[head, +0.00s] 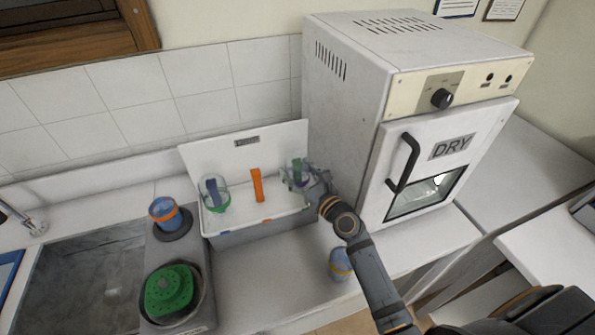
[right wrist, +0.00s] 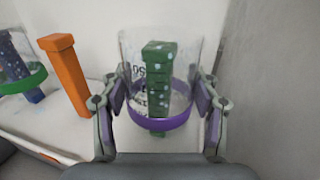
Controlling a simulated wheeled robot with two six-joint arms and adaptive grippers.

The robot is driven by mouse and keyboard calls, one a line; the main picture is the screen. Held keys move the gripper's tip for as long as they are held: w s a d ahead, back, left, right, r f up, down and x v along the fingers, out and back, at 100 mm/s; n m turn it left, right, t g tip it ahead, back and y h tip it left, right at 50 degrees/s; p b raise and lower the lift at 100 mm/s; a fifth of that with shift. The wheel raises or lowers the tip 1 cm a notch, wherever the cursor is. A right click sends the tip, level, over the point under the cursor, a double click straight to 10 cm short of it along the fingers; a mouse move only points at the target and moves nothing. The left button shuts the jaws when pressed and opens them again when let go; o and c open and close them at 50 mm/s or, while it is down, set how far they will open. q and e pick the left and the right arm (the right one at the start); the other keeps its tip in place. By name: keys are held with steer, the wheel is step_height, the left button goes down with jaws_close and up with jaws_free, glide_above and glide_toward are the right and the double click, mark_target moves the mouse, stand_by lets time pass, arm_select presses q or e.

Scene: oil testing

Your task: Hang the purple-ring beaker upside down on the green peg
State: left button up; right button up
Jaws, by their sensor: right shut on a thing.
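The purple-ring beaker (right wrist: 168,121) is clear glass, upright in line with the green peg (right wrist: 158,72), its purple ring low. The peg shows through the glass, with its foot below the ring, so the beaker appears to be around it; its exact height on the peg is hard to tell. My right gripper (right wrist: 160,112) is shut on the beaker, one finger on each side. In the head view, the right gripper (head: 306,182) holds the beaker (head: 292,170) at the right end of the white peg rack (head: 240,222). My left gripper is out of view.
A green-ring beaker (head: 215,194) hangs on the blue peg; the orange peg (head: 257,185) is bare. An orange-ring beaker (head: 164,212) stands left of the rack, a yellow-ring beaker (head: 341,264) in front of it. The dryer (head: 350,110) stands close on the right.

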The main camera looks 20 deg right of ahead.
steer(key=shift+f+b, duration=0.4)
steer(key=shift+f, duration=0.05)
stand_by(0.3)
steer(key=o, duration=1.2)
steer(key=shift+v, duration=5.95)
steer(key=shift+s, duration=0.1)
